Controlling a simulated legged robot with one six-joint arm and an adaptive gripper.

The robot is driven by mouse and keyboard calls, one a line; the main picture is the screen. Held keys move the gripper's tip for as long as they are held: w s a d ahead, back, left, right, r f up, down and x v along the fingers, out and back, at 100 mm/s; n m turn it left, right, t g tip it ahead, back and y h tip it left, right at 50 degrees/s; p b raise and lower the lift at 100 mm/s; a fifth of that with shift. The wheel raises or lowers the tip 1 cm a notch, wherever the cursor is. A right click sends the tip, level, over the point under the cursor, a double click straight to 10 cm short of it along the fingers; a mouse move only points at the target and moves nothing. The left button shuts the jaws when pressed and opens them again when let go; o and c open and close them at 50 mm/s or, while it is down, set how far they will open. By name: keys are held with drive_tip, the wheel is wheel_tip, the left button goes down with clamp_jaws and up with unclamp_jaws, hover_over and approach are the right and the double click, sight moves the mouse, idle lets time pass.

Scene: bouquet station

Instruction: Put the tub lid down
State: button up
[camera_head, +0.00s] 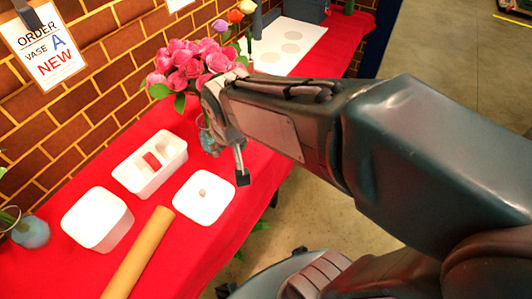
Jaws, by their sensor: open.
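The tub lid (203,197), a white rounded square with a small round knob on top, lies on the red-covered table. A white tub (97,219) stands to its left, beyond a cardboard tube; I cannot tell whether its top is open. My gripper (229,162) is above the table, just up and right of the lid in the picture. One dark-tipped finger shows clearly beside the lid's upper right corner. The gripper is open, with nothing seen in it and apart from the lid's knob. My arm hides part of the gripper and the table behind it.
A white divided box (140,184) with a red piece stands behind the lid. The brown tube (138,254) lies left of the lid. Pink flowers (190,64) stand close behind my gripper. A blue vase (31,232) is at far left. Red cloth (222,238) is bare in front of the lid.

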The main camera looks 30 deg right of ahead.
drive_tip(key=s+d+r+t, duration=0.1)
drive_tip(key=s+d+r, duration=0.1)
drive_tip(key=s, duration=0.3)
drive_tip(key=s+d+r+n, duration=0.1)
drive_tip(key=s+d+r, duration=0.1)
drive_tip(key=s+r, duration=0.1)
drive_tip(key=shift+s+r+t, duration=0.3)
drive_tip(key=shift+s+t, duration=0.1)
drive_tip(key=shift+s, duration=0.5)
